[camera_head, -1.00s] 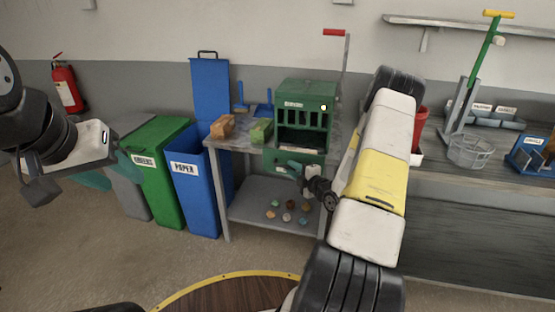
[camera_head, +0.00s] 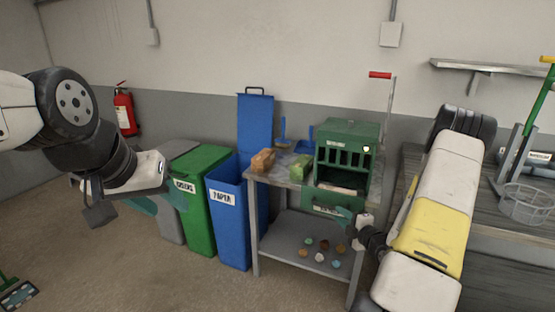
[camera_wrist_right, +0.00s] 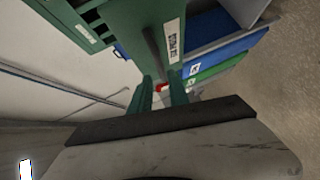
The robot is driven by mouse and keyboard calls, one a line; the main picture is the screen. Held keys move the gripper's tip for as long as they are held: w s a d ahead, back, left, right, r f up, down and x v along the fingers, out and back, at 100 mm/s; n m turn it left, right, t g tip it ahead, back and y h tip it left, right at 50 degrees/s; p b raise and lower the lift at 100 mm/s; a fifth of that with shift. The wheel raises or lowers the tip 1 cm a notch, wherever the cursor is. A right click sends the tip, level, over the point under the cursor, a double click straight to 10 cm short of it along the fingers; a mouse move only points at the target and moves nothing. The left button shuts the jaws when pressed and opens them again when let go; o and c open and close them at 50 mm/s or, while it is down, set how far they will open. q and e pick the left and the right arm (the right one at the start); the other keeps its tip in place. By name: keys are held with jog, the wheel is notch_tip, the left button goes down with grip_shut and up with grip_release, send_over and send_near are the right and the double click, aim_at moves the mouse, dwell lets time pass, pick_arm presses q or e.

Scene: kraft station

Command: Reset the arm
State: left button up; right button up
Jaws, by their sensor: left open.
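My left arm comes in from the left in the head view. Its teal-fingered gripper (camera_head: 168,196) is open and empty, in the air in front of the bins. My right arm, white and yellow, reaches toward the green machine (camera_head: 347,132). My right gripper (camera_head: 342,216) is at the machine's lower front, by a labelled panel. In the right wrist view, my right gripper's fingers (camera_wrist_right: 161,90) stand apart, with background showing between them. A dark rod (camera_wrist_right: 153,52) lies beyond, near the fingertips. I cannot tell whether they touch it.
The machine stands on a grey table (camera_head: 300,240) with several small lumps on its lower shelf. A blue paper bin (camera_head: 230,215) and a green bin (camera_head: 197,225) stand left of it. A fire extinguisher (camera_head: 125,112) hangs behind. A workbench (camera_head: 490,270) is at right. Floor at front left is mostly clear.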

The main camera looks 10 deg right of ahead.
notch_tip(320, 180, up, 9)
jog(key=w+m+g+h, duration=0.2)
jog(key=w+m+g, duration=0.1)
jog(key=s+a+r+m+g+h, duration=0.1)
jog(key=s+a+r+m, duration=0.15)
jog(key=r, duration=0.35)
jog(key=s+a+r+m+g+h, duration=0.1)
jog(key=s+a+r+m, duration=0.15)
jog(key=r+m, duration=0.2)
jog(key=s+a+r+m+g, duration=0.1)
jog(key=s+a+r+m, duration=0.1)
jog(key=s, duration=0.6)
jog(key=s+a+r+m+g+y, duration=0.1)
jog(key=s+a+r+m+g, duration=0.1)
jog(key=s+a, duration=0.4)
jog(key=s+a+r+m+g+y, duration=0.1)
jog(key=s+a+r+m, duration=0.3)
jog(key=s, duration=0.7)
jog(key=shift+s+r, duration=0.2)
jog(key=shift+r, duration=0.5)
